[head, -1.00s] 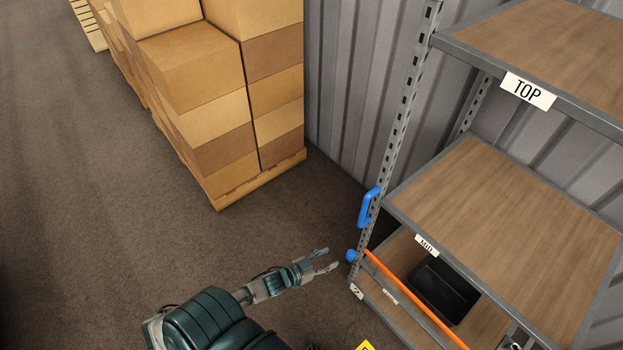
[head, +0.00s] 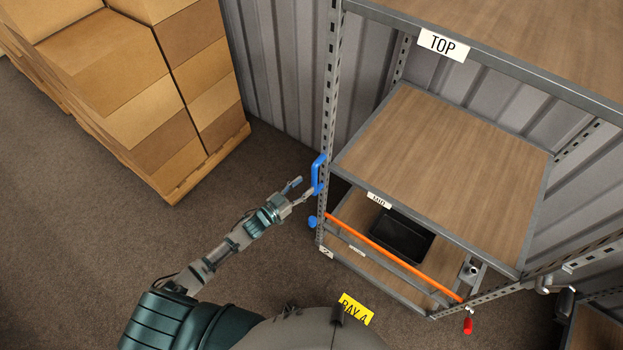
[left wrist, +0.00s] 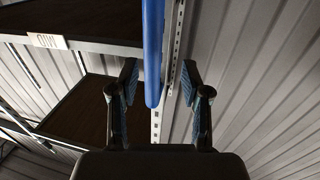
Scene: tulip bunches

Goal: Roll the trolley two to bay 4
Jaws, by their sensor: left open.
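Trolley two is the grey metal shelf rack (head: 328,110) on the right in the head view, with wooden shelves and a small "2" plate (head: 326,252) at its lower near corner. A blue upright handle (head: 319,174) is fixed to its left post; it also shows in the left wrist view (left wrist: 153,55). My left gripper (head: 304,188) is open, just left of the handle. In the left wrist view the handle lies between the two finger lines, with no visible grip on it. A yellow "BAY 4" sign (head: 356,309) is partly hidden by my body. My right gripper is out of view.
An orange bar (head: 395,259) crosses the rack's front above the bottom shelf, where a black bin (head: 402,236) sits. A red-ended part (head: 468,325) hangs at the lower right. Stacked cartons (head: 150,90) stand at left. Floor between is clear.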

